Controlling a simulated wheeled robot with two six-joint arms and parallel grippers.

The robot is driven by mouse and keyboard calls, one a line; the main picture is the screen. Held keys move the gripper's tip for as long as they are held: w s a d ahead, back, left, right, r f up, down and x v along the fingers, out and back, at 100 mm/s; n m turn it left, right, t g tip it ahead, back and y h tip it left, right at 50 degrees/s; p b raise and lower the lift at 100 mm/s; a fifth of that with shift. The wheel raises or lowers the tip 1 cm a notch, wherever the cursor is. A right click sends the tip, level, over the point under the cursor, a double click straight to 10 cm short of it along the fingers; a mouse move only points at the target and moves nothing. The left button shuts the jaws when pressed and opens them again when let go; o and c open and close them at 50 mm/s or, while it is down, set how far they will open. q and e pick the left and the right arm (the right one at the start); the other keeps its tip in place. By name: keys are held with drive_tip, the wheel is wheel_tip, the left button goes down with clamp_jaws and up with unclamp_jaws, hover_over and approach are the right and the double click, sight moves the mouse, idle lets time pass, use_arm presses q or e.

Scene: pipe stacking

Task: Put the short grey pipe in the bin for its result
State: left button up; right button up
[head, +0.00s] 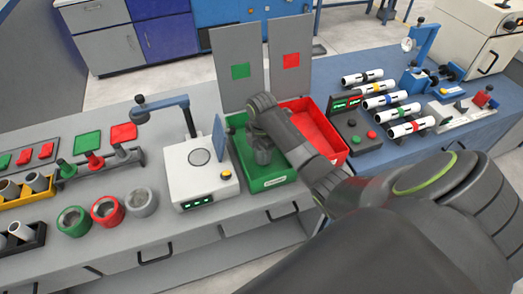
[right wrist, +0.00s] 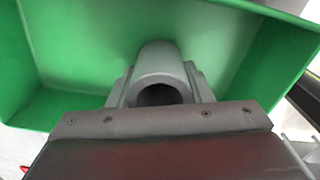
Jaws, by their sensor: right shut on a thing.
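The short grey pipe (right wrist: 162,72) is between the fingers of my right gripper (right wrist: 160,88), its open end facing the wrist camera. In the head view my right gripper (head: 263,152) reaches down into the green bin (head: 272,184), and the pipe is hard to tell from the gripper there. The green bin's wall and floor (right wrist: 65,55) fill the right wrist view behind the pipe. Whether the pipe touches the bin floor I cannot tell. The red bin (head: 325,136) stands to the right, partly hidden by my arm. My left gripper is not in view.
A white tester (head: 199,172) with green-lit displays stands left of the green bin. Round green, red and grey holders (head: 107,211) and pipe racks (head: 22,238) are at left. White pipes (head: 390,99) lie right.

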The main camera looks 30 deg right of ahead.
drive_tip(key=shift+f, duration=0.4)
drive_tip(key=o, duration=1.1)
drive_tip(key=shift+r, duration=0.1)
wheel_tip(320, 180, up, 17)
drive_tip(key=p, duration=0.8)
drive_tip(key=shift+r+p, duration=0.15)
drive_tip(key=shift+p, duration=0.2)
